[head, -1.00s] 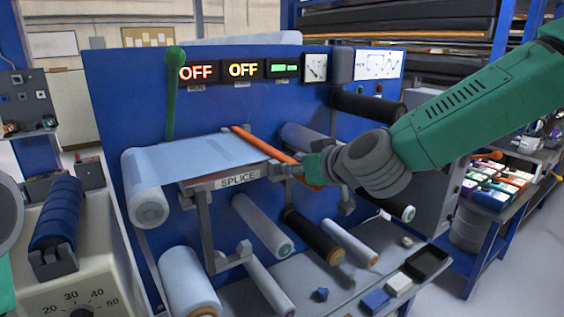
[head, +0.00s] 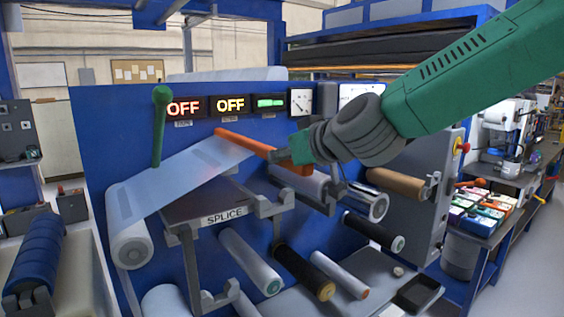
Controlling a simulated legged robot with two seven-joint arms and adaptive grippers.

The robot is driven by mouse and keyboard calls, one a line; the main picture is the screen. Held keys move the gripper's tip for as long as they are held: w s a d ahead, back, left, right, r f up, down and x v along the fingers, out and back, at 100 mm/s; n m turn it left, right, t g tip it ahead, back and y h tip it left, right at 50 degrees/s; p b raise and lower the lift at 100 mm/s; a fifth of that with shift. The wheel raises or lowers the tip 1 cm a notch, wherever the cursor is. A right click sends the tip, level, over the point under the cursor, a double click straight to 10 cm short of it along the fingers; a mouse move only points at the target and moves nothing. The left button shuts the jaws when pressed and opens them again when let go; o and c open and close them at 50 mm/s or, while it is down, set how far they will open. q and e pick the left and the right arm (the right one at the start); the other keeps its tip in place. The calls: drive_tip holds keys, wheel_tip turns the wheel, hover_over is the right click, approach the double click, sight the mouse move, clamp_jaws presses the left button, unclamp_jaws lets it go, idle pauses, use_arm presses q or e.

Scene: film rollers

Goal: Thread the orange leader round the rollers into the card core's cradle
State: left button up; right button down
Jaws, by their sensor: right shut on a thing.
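The orange leader (head: 236,140) is a bar at the end of a pale translucent film (head: 185,177), which slopes up from the supply roll (head: 130,238) at the left. My right gripper (head: 297,152) is shut on the leader near its right end and holds it above the splice table (head: 205,203). The fingertips are partly hidden. The brown card core (head: 395,184) sits at the right, by a grey bracket (head: 431,188). Pale rollers (head: 250,262), a black roller (head: 303,272) and a shiny metal roller (head: 368,203) stick out from the blue panel. My left gripper is out of view.
A green-knobbed lever (head: 159,125) stands at the panel's left. Grey brackets (head: 273,205) rise beside the splice table. A dark tray (head: 418,294) lies on the lower shelf at the right. Two displays on the panel read OFF.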

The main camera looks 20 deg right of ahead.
drive_tip(key=shift+d, duration=0.1)
drive_tip(key=shift+d+r, duration=0.1)
drive_tip(key=shift+d, duration=0.05)
drive_tip(key=shift+d+r+p, duration=0.2)
drive_tip(key=shift+r+p, duration=0.25)
drive_tip(key=shift+p, duration=0.05)
drive_tip(key=shift+r+p, duration=0.5)
drive_tip(key=shift+r, duration=0.05)
drive_tip(key=shift+a+r+p, duration=0.2)
drive_tip(key=shift+r+p, duration=0.25)
drive_tip(key=shift+r, duration=0.05)
drive_tip(key=shift+a+r+p, duration=0.15)
drive_tip(key=shift+r+p, duration=0.3)
drive_tip(key=shift+r, duration=0.05)
drive_tip(key=shift+r+p, duration=0.4)
drive_tip(key=shift+r, duration=0.05)
drive_tip(key=shift+d, duration=0.15)
drive_tip(key=shift+d+f, duration=0.1)
